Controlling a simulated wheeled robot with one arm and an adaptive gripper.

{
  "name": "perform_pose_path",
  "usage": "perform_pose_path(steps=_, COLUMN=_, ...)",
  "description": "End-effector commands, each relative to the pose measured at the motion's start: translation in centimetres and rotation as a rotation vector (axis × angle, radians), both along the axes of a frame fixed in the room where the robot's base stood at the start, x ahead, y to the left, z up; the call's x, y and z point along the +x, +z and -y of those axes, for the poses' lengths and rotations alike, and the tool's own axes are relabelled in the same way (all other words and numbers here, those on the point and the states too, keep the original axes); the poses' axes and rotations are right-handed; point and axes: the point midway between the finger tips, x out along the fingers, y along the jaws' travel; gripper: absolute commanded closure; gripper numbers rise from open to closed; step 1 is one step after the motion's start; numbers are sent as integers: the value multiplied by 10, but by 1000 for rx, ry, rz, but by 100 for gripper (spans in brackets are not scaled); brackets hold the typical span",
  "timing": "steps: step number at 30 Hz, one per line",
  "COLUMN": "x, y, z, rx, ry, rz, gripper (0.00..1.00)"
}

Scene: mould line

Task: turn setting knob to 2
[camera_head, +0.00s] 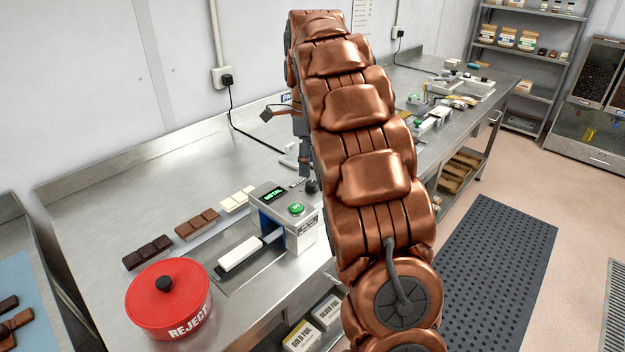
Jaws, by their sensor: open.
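My copper-coloured arm (360,150) crosses the middle of the view and hides much of the bench behind it. My gripper (306,168) shows only in part at the arm's left edge, grey and dark, pointing down. It is open. A grey metal detector (293,236) with a green-lit display and a green button stands on the bench just below it. A small dark round part (311,187) sits at the detector's back right corner, close under the gripper. I cannot tell whether it is the setting knob or a fingertip, or whether they touch. No knob number is readable.
A white bar (240,254) lies on the belt left of the detector. A red reject tin (168,300) and several chocolate bars (197,223) are on the steel bench (110,215). More equipment (436,117) stands at the far right. A dark mat (480,265) covers the floor.

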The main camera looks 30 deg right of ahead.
Motion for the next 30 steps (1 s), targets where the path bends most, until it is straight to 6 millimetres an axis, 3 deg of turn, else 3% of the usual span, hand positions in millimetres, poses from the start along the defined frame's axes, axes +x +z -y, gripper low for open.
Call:
perform_pose_path(steps=3, x=15, y=-5, z=20, rx=1, ry=-137, rz=2, gripper=39)
perform_pose_path(steps=9, x=28, y=-10, z=36, rx=1, ry=-264, rz=6, gripper=39)
perform_pose_path(steps=17, x=28, y=-19, z=37, rx=3, ry=-286, rz=1, gripper=39)
perform_pose_path(steps=30, x=27, y=-63, z=36, rx=3, ry=-285, rz=3, gripper=39)
